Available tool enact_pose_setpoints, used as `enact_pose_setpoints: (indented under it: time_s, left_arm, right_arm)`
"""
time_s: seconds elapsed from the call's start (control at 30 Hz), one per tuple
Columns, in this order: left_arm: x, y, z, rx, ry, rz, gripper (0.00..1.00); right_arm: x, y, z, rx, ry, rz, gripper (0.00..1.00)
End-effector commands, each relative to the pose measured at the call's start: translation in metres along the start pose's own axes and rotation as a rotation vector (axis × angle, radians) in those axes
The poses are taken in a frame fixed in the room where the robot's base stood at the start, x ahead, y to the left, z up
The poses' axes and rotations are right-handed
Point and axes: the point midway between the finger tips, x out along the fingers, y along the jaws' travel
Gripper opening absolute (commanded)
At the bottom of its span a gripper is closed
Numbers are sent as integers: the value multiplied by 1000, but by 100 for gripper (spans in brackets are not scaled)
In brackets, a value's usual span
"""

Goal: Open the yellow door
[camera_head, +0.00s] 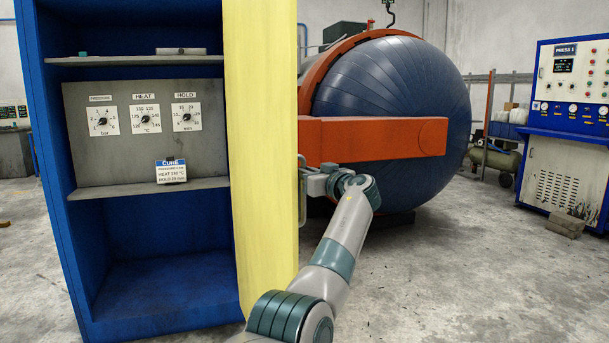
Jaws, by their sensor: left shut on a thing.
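The yellow door (262,150) stands swung out from the right side of the blue cabinet (60,190), and the cabinet's inside shows. A grey bar handle (302,210) sticks out along the door's right side. My left gripper (306,182) is at this handle and shut on it. Its fingers are partly hidden by the door's edge and small in the view. My right gripper is not in view.
The cabinet holds shelves, a panel with three dials (146,119) and a small cure card (171,171). Behind my arm stands a large blue domed press (400,90) with an orange bar (372,140). A control console (568,130) is at the right.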

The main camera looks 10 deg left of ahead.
Motion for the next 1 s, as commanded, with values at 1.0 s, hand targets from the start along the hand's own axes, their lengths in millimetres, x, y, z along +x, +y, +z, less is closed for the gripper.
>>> enact_pose_setpoints:
  time_s: [1.0]
  left_arm:
    - [-5, 0, 1, -1, 0, -4, 20]
  right_arm:
    - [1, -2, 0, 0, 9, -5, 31]
